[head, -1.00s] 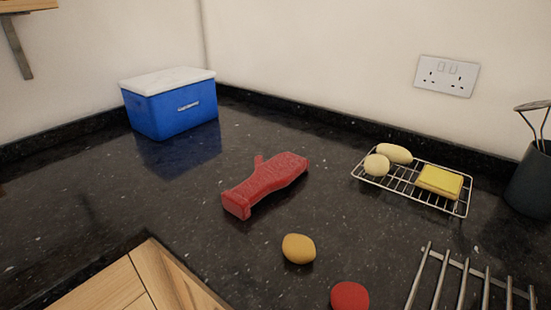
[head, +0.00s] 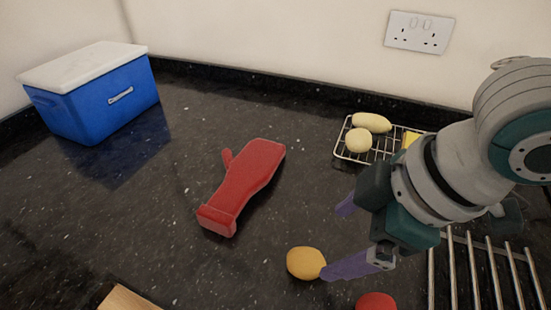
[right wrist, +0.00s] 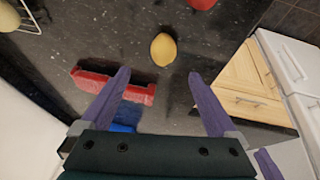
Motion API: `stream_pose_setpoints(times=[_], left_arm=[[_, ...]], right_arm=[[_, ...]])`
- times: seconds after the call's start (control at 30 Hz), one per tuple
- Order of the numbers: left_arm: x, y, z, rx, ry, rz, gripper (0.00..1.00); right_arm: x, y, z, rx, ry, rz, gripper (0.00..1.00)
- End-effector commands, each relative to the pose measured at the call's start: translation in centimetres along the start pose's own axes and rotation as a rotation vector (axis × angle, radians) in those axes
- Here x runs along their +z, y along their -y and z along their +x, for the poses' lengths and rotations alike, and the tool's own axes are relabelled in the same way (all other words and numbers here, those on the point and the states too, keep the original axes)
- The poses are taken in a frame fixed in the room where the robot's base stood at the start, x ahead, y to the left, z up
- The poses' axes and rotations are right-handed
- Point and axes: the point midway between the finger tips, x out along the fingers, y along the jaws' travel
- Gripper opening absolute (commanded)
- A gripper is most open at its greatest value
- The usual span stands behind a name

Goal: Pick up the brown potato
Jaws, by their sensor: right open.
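The potato (head: 306,263), yellow-brown and rounded, lies on the dark counter in front of the red mitt. In the right wrist view the potato (right wrist: 163,49) shows beyond my fingertips, roughly centred between them. My right gripper (head: 338,236) is open and empty, with its purple fingers spread. In the head view one finger overlaps the potato's right edge; I cannot tell whether they touch. The open fingers also show in the right wrist view (right wrist: 160,78).
A red mitt (head: 243,182) lies behind the potato. A red round item (head: 375,301) lies to its front right. Metal bars (head: 471,280) stand at right; a blue cool box (head: 100,103) stands back left.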

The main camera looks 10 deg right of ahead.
Motion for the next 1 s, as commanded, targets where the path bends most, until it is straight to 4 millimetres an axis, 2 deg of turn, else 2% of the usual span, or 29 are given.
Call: stream_pose_setpoints(times=[0.23,0.47,0.7,0.83,1.0], left_arm=[[0.2,0.0,0.6,0.000,0.001,0.000,0.33],[0.2,0.0,0.7,-0.001,0.001,0.000,0.33],[0.4,0.0,1.2,-0.002,0.000,0.002,0.33],[0.5,0.1,1.4,-0.003,0.000,0.002,0.33],[0.4,0.1,1.4,-0.003,0.000,0.002,0.33]], right_arm=[[0.3,-0.1,3.5,0.000,0.005,0.000,0.94],[0.3,0.0,5.2,0.002,0.004,-0.001,0.94],[0.7,0.7,8.8,0.002,0.004,-0.001,0.94],[0.7,0.6,9.7,0.002,0.003,-0.001,0.94],[0.7,0.6,9.8,0.002,0.004,-0.001,0.94]])
